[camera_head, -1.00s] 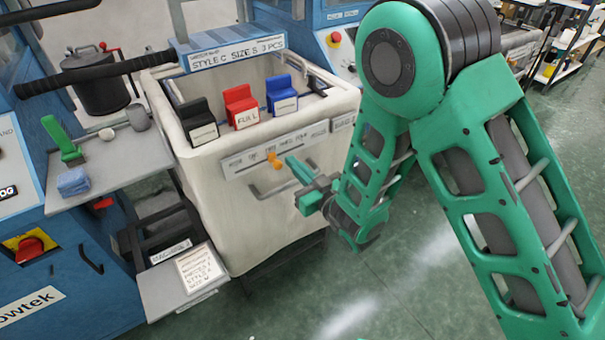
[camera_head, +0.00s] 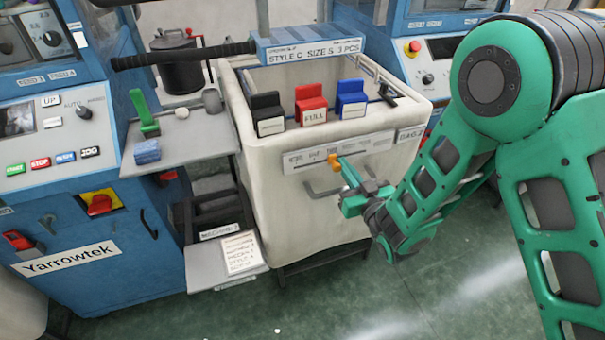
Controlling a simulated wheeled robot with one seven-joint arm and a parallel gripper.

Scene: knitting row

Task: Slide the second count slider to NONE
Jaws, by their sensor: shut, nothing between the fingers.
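A pale label strip (camera_head: 375,143) runs across the front of the white bin (camera_head: 272,172). Its printed words are too small to read. A second slider knob cannot be made out; my gripper may hide part of the strip.
Black (camera_head: 268,114), red (camera_head: 311,104) and blue (camera_head: 351,98) clips sit on the bin's front rim. A grey handle (camera_head: 322,190) juts out below the strip. A grey shelf (camera_head: 185,145) with small items is at the left, beside a blue machine (camera_head: 70,215).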

